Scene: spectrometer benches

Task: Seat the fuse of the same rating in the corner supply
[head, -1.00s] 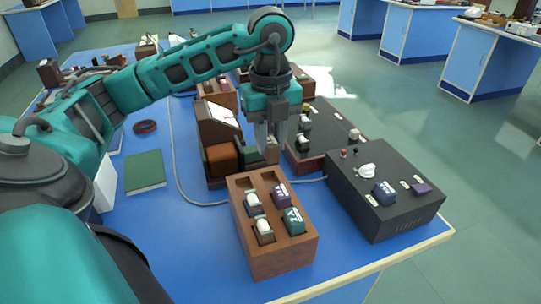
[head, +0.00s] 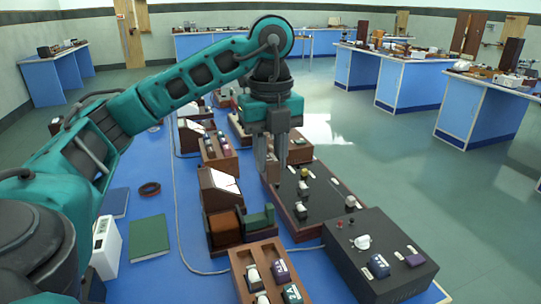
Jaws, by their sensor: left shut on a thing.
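The corner supply (head: 345,268) is a dark box at the bench's near right corner. It has a white knob (head: 362,242), a blue block (head: 379,265) and a purple block (head: 414,260) on top. A wooden rack (head: 241,266) left of it, cut off by the bottom edge, holds a purple fuse (head: 281,270), a green fuse (head: 292,294) and white-topped pieces. My left gripper (head: 271,172) points down, shut on a small brownish thing, beside the long dark panel (head: 322,196) and well beyond the supply. The held thing's rating cannot be read. My right gripper is out of view.
A second wooden rack (head: 222,162) stands farther back. A brown stand with a green part (head: 259,218) is between the racks. A green book (head: 149,237), a white meter (head: 105,245) and a dark ring (head: 149,189) lie left. A grey cable crosses the bench.

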